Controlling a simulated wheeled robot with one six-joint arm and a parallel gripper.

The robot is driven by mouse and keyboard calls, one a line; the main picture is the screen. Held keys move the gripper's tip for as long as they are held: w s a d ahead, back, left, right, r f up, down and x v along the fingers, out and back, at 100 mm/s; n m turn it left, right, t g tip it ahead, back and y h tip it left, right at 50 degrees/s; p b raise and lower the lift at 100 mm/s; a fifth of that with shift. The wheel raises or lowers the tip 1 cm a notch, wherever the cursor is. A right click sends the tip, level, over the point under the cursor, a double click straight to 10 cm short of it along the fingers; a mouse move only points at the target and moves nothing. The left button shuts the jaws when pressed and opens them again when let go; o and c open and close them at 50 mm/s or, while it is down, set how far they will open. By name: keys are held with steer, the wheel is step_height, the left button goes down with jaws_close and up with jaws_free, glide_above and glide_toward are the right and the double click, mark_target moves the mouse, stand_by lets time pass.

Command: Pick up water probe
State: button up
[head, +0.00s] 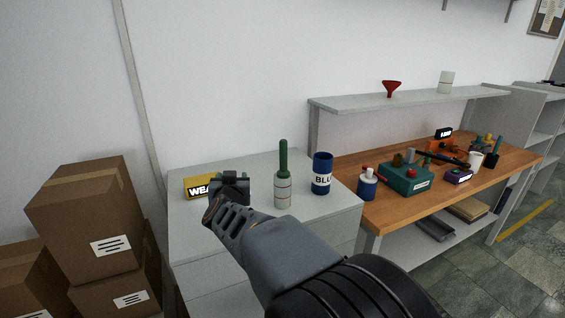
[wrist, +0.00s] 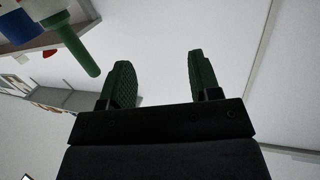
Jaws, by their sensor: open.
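A green rod-like handle (head: 283,157) stands upright on a pale grey, ringed cylinder (head: 283,190) on the grey cabinet top. It may be the water probe, but I cannot be certain. In the wrist view the green handle (wrist: 78,47) shows at upper left, outside the jaws. My gripper (head: 231,182) is over the cabinet top, to the left of the green handle and apart from it. In the wrist view my gripper (wrist: 155,78) has its two green pads spread apart, with nothing between them.
A blue labelled cup (head: 321,173) stands close right of the cylinder. A yellow and black sign (head: 199,187) is partly behind my gripper. A wooden bench (head: 385,212) with several tools is at right. Cardboard boxes (head: 82,212) are stacked at left.

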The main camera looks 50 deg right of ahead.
mark_target(285, 152)
steer(key=d+m+g+h, duration=0.1)
steer(key=d+g+h, duration=0.1)
steer(key=d, duration=0.3)
steer(key=s+d+r+m+g+h, duration=0.1)
steer(key=d+m+g+h, duration=0.1)
steer(key=d, duration=0.3)
steer(key=s+d+m+g+h, duration=0.1)
steer(key=d+m+g+h, duration=0.1)
steer(key=d, duration=0.3)
steer(key=shift+s+d+r, duration=0.15)
steer(key=shift+p+x, duration=0.7)
steer(key=shift+x, duration=2.6)
jaws_close()
